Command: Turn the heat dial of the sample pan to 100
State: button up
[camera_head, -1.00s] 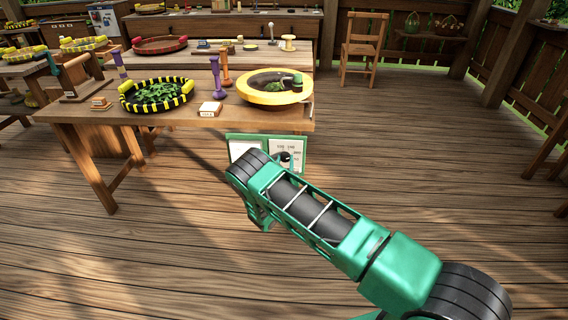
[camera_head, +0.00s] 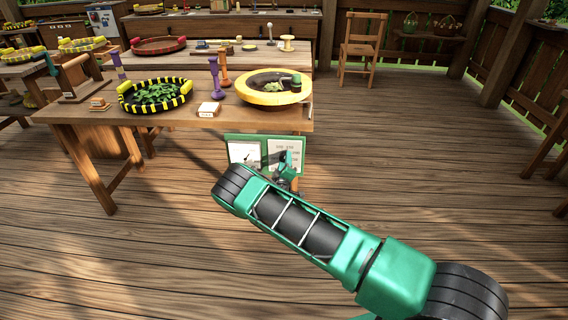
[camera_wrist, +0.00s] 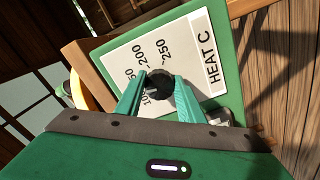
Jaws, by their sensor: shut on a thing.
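The heat dial (camera_wrist: 160,76) is a black round knob on a white "HEAT C" label in the wrist view. The label's numbers 200 and 250 are readable; others are partly covered. My gripper (camera_wrist: 160,87) is shut on the dial, one green finger on each side. The dial's pointer is hidden, so its setting cannot be read. In the head view the green dial panel (camera_head: 233,138) hangs below the table's front edge, and my gripper end partly covers its right label. The yellow-rimmed sample pan (camera_head: 262,98) sits on the table above the panel.
A yellow-and-black striped pan of green leaves (camera_head: 125,98), purple-handled tools (camera_head: 214,75) and a small pale block (camera_head: 209,109) stand on the wooden table (camera_head: 185,112). Open plank floor (camera_head: 430,180) lies to the right of the table.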

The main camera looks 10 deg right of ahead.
jog(key=n, duration=0.3)
jog(key=shift+a+n, duration=0.3)
jog(key=shift+a, duration=0.05)
jog(key=shift+n, duration=1.8)
jog(key=o, duration=1.1)
jog(key=shift+c, duration=0.2)
jog(key=shift+d, duration=0.15)
jog(key=v, duration=1)
jog(key=shift+s, duration=0.35)
